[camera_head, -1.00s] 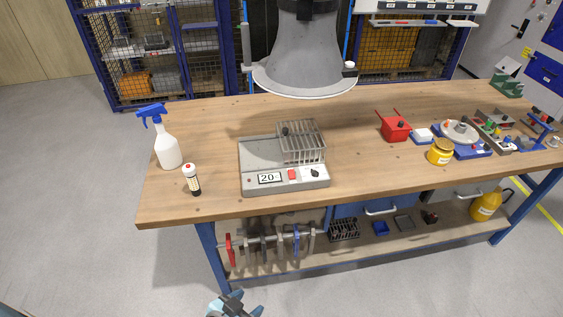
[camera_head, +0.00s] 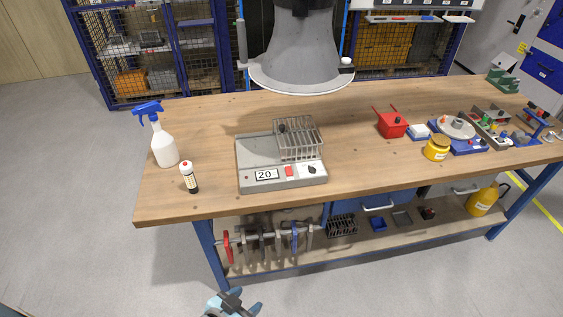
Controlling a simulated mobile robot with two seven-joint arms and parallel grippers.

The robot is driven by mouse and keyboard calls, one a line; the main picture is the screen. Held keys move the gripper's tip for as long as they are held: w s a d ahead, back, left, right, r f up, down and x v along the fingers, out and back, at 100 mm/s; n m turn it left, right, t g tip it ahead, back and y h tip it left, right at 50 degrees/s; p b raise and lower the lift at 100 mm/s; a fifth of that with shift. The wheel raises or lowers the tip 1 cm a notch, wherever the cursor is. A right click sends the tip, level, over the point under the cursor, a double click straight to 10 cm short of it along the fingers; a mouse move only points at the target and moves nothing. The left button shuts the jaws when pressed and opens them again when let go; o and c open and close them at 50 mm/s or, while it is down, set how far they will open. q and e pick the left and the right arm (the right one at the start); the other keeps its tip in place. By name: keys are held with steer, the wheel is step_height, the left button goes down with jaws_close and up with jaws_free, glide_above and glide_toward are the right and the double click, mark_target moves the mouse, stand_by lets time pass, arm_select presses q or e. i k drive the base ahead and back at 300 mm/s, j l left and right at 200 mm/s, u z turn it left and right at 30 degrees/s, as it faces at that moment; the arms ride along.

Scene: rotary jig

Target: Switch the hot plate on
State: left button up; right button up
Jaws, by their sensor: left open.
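The hot plate (camera_head: 256,160) is a grey box on the wooden workbench, left of the bench's middle. Its front panel has a display (camera_head: 266,175) reading 20, a red switch (camera_head: 289,171) and a black knob (camera_head: 312,169). A wire basket (camera_head: 299,139) with a dark knob or handle sits on its right rear part. My left gripper (camera_head: 234,304) shows at the bottom edge, in front of and below the bench, apart from the hot plate. It is open, and nothing shows between its fingers. My right gripper is out of view.
A red box (camera_head: 391,125) and yellow jar (camera_head: 436,148) stand right. Bench between is clear.

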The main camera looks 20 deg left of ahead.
mark_target(287, 169)
steer(key=j+u, duration=0.1)
steer(key=j, duration=0.55)
steer(key=i+j+u, duration=0.15)
steer(key=j, duration=0.5)
steer(key=i+j, duration=0.1)
steer(key=j, duration=0.25)
steer(key=i+j+u, duration=0.15)
steer(key=j, duration=0.2)
steer(key=i+j, duration=0.1)
steer(key=j, duration=0.25)
steer(key=i+j+u, duration=0.1)
steer(key=i+j, duration=0.1)
